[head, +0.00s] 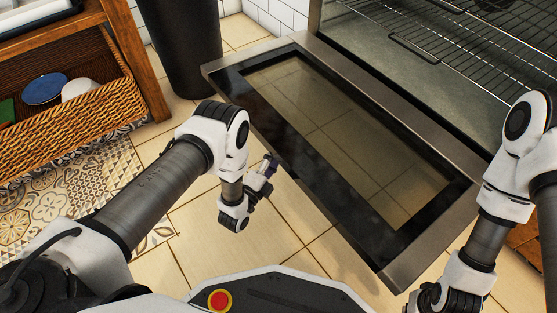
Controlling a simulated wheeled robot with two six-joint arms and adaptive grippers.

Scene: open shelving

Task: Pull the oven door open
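The oven door (424,128) is folded down and lies wide open, roughly level, with a steel frame, a black border and a glass pane (345,140). The oven cavity (372,50) behind it is exposed. My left gripper (270,166) is at the door's near left edge, over the floor, small and partly hidden by its own wrist; I cannot tell whether it touches the door. My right gripper is at the bottom right, mostly hidden behind its wrist and cut off by the picture edge. No door handle is visible.
Wire racks (440,40) sit inside the oven. A dark bin (183,45) stands left of the door. A wooden shelf holds a wicker basket (75,120) with a blue dish (44,89) and a white one. Tiled floor (190,225) is free between my base and the door.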

